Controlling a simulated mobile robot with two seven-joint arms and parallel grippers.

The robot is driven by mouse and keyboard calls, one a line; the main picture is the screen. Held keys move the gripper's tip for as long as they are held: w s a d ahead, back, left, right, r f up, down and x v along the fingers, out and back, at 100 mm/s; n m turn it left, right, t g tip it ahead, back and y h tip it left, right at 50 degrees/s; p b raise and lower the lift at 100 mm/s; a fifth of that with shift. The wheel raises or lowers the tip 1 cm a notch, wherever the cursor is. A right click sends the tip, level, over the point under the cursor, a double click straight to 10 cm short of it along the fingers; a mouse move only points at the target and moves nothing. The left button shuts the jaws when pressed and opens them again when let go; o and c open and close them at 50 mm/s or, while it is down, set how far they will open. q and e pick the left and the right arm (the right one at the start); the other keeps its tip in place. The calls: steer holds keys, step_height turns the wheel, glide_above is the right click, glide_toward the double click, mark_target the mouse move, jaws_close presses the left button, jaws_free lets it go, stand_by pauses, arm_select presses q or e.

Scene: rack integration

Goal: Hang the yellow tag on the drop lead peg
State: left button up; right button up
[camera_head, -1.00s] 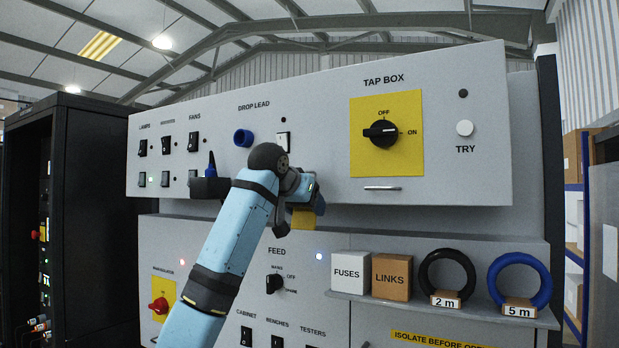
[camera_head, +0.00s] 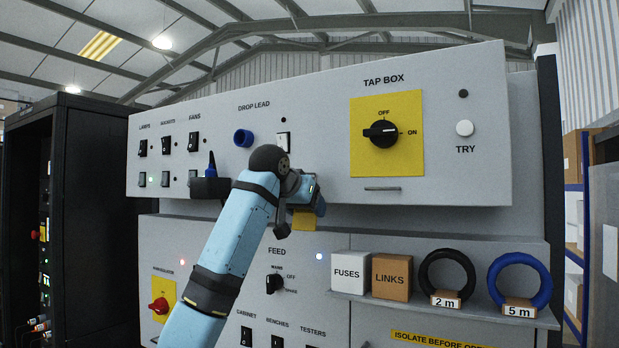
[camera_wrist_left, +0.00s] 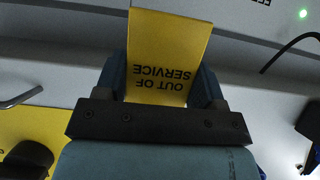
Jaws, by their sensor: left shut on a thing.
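My left gripper (camera_head: 311,203) is shut on the yellow tag (camera_head: 303,220), in front of the panel just below the drop lead area. In the left wrist view the yellow tag (camera_wrist_left: 168,55) sits between the two fingers and reads "OUT OF SERVICE", upside down in that picture. The DROP LEAD label (camera_head: 253,105) stands above a blue round socket (camera_head: 243,138) and a white-plated switch (camera_head: 283,142). I cannot make out the drop lead peg; my arm covers part of the panel below the switch. My right gripper is not in view.
A blue plug (camera_head: 211,166) stands in a black holder at left. Below right, a shelf (camera_head: 445,314) carries a fuses box (camera_head: 350,270), a links box (camera_head: 391,277) and two cable coils.

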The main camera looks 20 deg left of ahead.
arm_select(q)
steer(key=shift+f, duration=0.1)
steer(key=o, duration=1)
steer(key=shift+s, duration=0.1)
